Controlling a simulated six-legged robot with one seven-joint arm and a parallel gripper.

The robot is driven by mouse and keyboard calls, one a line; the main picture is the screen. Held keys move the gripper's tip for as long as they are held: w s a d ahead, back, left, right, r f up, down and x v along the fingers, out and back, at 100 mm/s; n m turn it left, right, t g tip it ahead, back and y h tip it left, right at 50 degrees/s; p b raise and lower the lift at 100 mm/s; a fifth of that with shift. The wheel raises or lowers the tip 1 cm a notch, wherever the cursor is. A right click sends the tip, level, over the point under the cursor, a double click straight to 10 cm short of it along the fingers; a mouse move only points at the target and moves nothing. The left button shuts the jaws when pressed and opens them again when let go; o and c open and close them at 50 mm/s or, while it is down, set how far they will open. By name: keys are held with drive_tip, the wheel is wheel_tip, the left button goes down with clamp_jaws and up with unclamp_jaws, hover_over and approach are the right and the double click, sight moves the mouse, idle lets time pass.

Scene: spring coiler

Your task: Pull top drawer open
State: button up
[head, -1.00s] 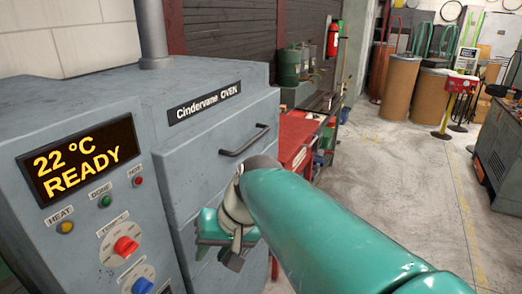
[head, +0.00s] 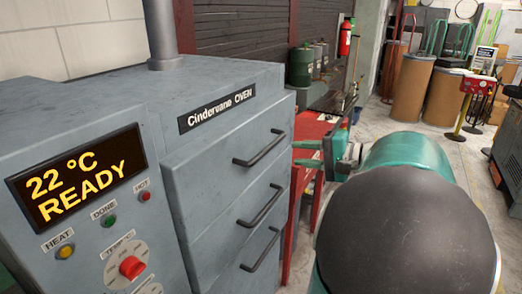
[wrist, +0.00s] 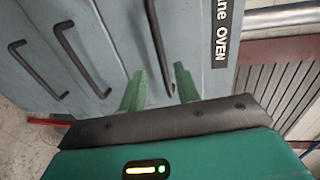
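The top drawer (head: 205,165) is the upper front panel of the grey oven, under the "Cindervane OVEN" label, and looks closed. Its dark bar handle (head: 261,148) shows whole in the head view. My gripper (head: 294,154) is open, its two green fingers pointing left toward the handle's right end, with a small gap in that view. In the wrist view the top handle (wrist: 158,45) runs down between the lines of my two fingers (wrist: 160,72). Whether the bar sits between the fingertips in depth I cannot tell. Nothing is held.
Two more drawer handles (head: 262,206) (head: 261,250) sit below the top one. The control panel with a lit display (head: 78,177) and knobs is to the left. A red bench (head: 312,128) stands just behind my gripper. Open floor lies to the right.

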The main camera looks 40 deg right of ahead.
sight(268, 151)
drive_tip(key=x, duration=1.1)
drive_tip(key=shift+f, duration=0.1)
drive_tip(key=shift+s, duration=0.1)
clamp_jaws()
